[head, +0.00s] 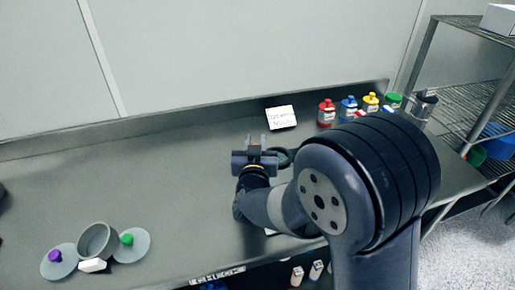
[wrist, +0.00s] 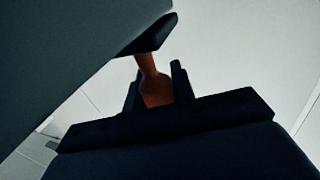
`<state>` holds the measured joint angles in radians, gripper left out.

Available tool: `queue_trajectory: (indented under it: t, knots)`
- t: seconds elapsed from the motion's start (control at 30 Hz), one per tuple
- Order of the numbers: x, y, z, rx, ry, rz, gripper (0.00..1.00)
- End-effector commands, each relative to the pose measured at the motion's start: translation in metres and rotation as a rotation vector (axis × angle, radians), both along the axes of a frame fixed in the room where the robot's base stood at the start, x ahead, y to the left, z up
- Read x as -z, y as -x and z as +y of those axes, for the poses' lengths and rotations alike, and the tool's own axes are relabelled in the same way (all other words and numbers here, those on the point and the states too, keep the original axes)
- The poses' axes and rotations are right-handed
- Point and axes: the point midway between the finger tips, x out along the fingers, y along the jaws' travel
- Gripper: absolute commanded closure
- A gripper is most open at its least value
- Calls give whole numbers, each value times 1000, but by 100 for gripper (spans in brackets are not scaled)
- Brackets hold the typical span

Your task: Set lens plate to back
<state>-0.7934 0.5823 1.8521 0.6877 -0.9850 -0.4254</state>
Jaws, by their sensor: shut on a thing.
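My gripper (head: 255,145) is over the middle of the steel bench, near its back half. It is shut on an orange-brown piece (wrist: 155,88), seen between the dark fingers in the wrist view; a small reddish patch shows there in the head view. A dark edge (wrist: 150,35) touches or overlaps the top of this piece. I cannot tell whether the held piece belongs to the lens plate. Two grey discs lie at the front left, one with a purple knob (head: 55,256) and one with a green knob (head: 127,239). I cannot tell which thing is the lens plate.
A grey bowl (head: 98,240) and a small white block (head: 92,265) sit by the discs. A dark round thing (head: 284,157) is right of my gripper, partly hidden by my arm. A white note (head: 281,117) and several coloured bottles (head: 348,109) stand at the back. The bench's left middle is clear.

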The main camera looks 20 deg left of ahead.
Motion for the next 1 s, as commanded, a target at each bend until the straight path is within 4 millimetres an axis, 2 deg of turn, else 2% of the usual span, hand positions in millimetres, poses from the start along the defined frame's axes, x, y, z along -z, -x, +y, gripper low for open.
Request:
queue_trajectory:
  t: [0.2,0.23,0.47,0.77,0.87,1.0]
  knots:
    - [-2,-1,1,-1,-1,-4,100]
    - [-2,-1,1,-1,-1,-4,74]
    - [-2,0,1,-1,-1,-3,55]
    - [-1,3,0,-2,-1,-2,54]
    - [0,13,-2,-2,-1,-1,54]
    - [0,40,-8,-4,-2,-1,54]
